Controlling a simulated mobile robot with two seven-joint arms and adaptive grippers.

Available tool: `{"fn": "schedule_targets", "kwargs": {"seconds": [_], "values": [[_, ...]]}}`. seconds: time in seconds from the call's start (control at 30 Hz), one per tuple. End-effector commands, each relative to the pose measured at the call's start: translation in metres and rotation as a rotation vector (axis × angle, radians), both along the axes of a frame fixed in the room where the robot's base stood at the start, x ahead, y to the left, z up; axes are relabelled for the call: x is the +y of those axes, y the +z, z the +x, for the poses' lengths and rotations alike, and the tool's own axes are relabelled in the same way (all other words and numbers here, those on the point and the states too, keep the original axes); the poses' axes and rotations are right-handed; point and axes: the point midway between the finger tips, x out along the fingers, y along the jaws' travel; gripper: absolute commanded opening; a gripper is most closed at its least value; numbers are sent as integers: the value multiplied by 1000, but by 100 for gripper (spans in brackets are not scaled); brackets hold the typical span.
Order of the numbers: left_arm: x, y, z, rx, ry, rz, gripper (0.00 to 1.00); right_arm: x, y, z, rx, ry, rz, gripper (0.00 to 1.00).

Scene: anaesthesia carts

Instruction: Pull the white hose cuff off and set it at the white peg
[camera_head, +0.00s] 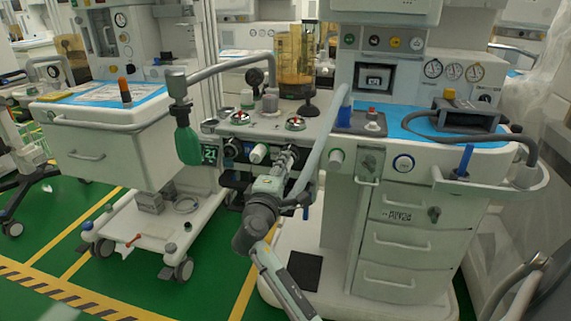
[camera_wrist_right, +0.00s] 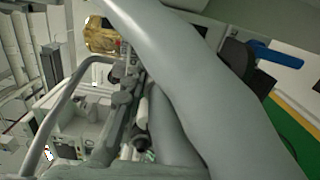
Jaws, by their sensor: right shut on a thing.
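My right gripper (camera_head: 288,157) reaches up to the front of the middle cart and is shut, it seems on the white hose cuff. Its fingers hide the cuff, so I cannot tell how it sits on its port. A thick grey hose (camera_head: 325,132) runs down just right of the gripper; it fills much of the right wrist view (camera_wrist_right: 175,60). A short white cylinder (camera_head: 258,153) sticks out left of the gripper and another (camera_head: 337,156) right of it. I cannot tell which is the white peg. My left gripper is out of view.
An amber canister (camera_head: 295,62) stands on the cart top. A blue peg (camera_head: 466,160) stands at the right. The green floor (camera_head: 215,275) is open at the lower left.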

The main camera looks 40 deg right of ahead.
Motion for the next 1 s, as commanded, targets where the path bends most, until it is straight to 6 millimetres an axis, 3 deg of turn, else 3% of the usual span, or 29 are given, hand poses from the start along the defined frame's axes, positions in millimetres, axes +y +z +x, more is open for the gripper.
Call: {"fn": "schedule_targets", "kwargs": {"seconds": [0.43, 1.0], "values": [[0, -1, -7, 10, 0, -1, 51, 14, 0, -12, 0, 1, 1, 0], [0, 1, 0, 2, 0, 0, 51, 32, 0, -27, 0, 1, 1, 0]]}}
